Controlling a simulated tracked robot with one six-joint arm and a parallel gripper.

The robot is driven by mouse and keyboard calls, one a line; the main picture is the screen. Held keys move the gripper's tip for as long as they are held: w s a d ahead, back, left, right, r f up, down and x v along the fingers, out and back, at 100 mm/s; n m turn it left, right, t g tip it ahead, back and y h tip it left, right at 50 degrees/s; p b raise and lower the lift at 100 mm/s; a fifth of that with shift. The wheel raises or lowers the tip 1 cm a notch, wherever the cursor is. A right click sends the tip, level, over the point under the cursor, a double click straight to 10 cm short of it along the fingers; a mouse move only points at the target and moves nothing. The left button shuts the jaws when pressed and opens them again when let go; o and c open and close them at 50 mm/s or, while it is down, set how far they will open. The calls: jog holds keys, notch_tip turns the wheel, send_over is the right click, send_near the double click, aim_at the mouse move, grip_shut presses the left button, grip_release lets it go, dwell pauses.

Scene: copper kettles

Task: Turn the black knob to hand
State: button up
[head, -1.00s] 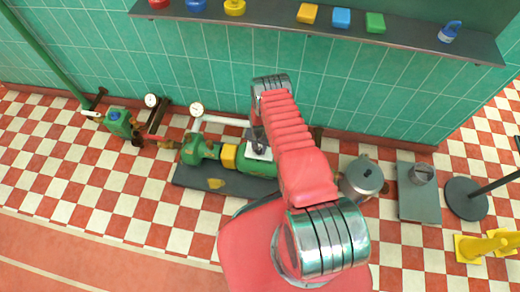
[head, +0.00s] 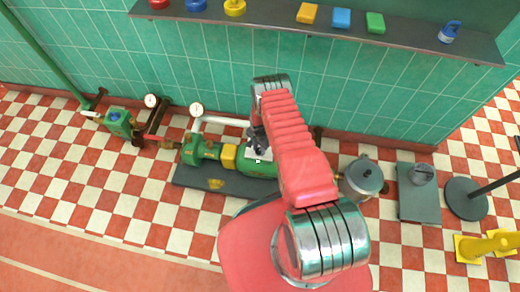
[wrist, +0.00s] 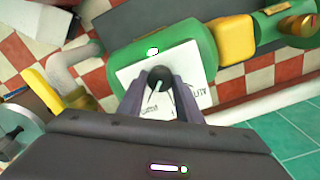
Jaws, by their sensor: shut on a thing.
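The black knob (wrist: 160,74) sits on a white label plate (wrist: 135,75) on the green motor housing (wrist: 202,50), seen in the wrist view. A pale pointer line shows on the knob, slanting toward the lower left. The printed words are too small and partly covered to read surely. My gripper (wrist: 159,88) has one finger on each side of the knob and is shut on it. In the head view my gripper (head: 257,143) is over the white plate (head: 262,155), and the knob is hidden there.
The pump set stands on a dark base (head: 208,180). The shelf (head: 270,15) above holds coloured pieces. Checkered floor is free in front.

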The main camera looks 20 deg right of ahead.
jog(key=shift+s+d, duration=0.1)
jog(key=shift+d, duration=0.05)
jog(key=o, duration=1)
jog(key=shift+o, duration=0.2)
notch_tip(320, 180, up, 14)
jog(key=shift+f, duration=0.15)
dwell(0.6)
